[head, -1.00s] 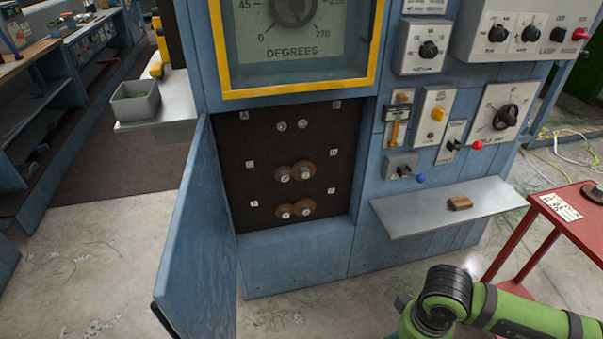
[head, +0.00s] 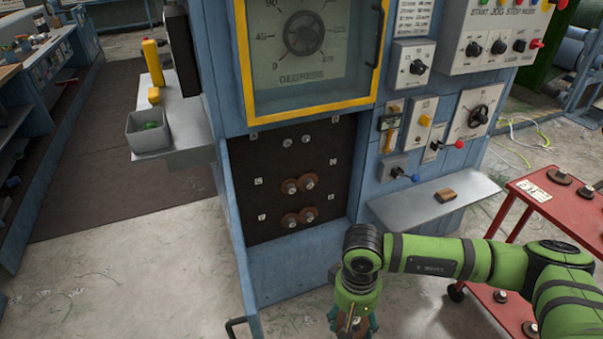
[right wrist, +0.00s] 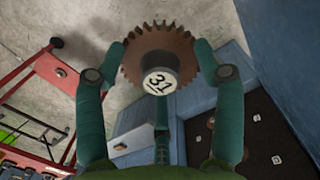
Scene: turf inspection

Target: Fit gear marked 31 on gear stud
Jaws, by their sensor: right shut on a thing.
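My right gripper (head: 352,328) is at the bottom of the head view, in front of the blue machine. In the head view the gear is mostly hidden by the gripper. My left gripper is out of view.
A blue door (head: 238,240) stands open at the panel's left side. A grey shelf (head: 420,202) with a small brown block (head: 445,196) juts out to the right. A red cart (head: 530,210) holding round parts stands at right. Floor in front is open.

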